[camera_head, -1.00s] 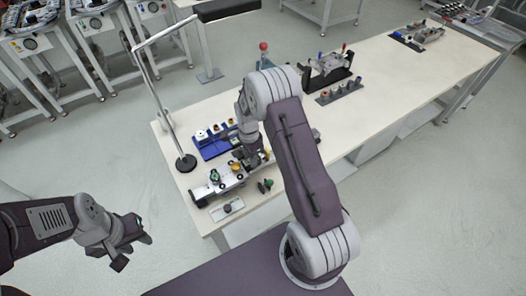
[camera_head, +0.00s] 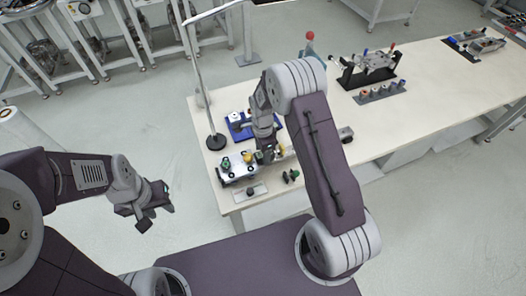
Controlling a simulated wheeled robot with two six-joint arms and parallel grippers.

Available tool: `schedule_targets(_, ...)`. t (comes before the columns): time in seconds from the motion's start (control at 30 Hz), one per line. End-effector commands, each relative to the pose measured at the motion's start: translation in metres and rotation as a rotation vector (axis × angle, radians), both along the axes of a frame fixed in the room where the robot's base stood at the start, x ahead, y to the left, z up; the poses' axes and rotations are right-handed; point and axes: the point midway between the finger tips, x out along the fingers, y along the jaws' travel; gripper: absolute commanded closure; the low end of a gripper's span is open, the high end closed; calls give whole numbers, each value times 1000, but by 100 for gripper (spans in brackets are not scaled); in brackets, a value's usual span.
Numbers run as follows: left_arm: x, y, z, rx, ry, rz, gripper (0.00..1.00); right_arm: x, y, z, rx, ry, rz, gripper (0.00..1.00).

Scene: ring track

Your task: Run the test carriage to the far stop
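A silver fixture (camera_head: 232,170) with yellow and green knobs stands at the near left end of the table. I cannot tell which part of it is the test carriage, and no far stop can be made out. My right gripper (camera_head: 268,158) is down at the fixture's right end, by the knobs. Its fingers are too small and partly hidden to tell whether they hold anything. My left gripper (camera_head: 150,208) hangs off the table's left side, apart from everything. A small grey part (camera_head: 345,134) shows just right of my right arm, which hides what lies between.
A blue tray (camera_head: 238,133) sits behind the fixture, beside a lamp stand base (camera_head: 216,142). A small plate with a black knob (camera_head: 251,191) and a green-knobbed part (camera_head: 291,176) lie near the front edge. A black fixture (camera_head: 367,72) and grey block (camera_head: 380,93) stand farther back. The table's right middle is clear.

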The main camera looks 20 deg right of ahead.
Motion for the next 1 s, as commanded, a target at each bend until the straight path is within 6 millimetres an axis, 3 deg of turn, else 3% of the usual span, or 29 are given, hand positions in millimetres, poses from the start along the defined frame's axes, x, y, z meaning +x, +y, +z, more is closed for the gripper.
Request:
schedule_targets(0.13,0,0,-2,0,0,0,64,1,0,9,0,-2,0,45)
schedule_targets(0.4,0,0,-8,0,0,0,64,1,2,67,-1,-5,1,45)
schedule_targets(0.53,0,0,-9,0,0,0,64,1,2,85,-2,-3,1,45)
schedule_targets(1.0,0,0,-9,0,0,0,64,0,2,91,-2,1,1,45)
